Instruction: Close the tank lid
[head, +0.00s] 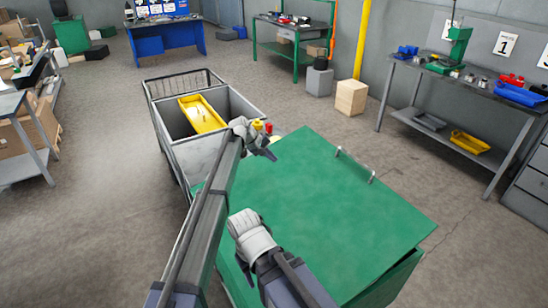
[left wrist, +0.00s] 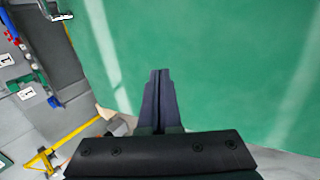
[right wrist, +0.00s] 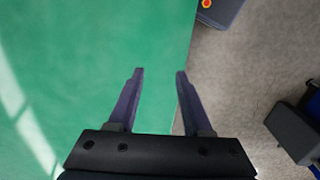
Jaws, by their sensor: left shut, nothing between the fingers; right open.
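The green tank lid (head: 330,215) lies over the green tank (head: 385,287) in front of me. Its near right edge stands slightly off the tank wall, with a dark gap below. A pale bar handle (head: 355,165) is on its far right part. My left gripper (head: 270,154) is at the lid's far left edge, its fingers shut and empty in the left wrist view (left wrist: 158,75). I cannot tell whether it touches the lid. My right gripper (right wrist: 159,76) is open and empty by a lid edge in the right wrist view; its fingers are mostly hidden in the head view.
A grey cart (head: 190,150) with a yellow tray (head: 202,115) stands against the far left of the tank. Small red and yellow parts (head: 258,124) show by my left gripper. A workbench (head: 480,90) stands at the right. The floor between bench and tank is clear.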

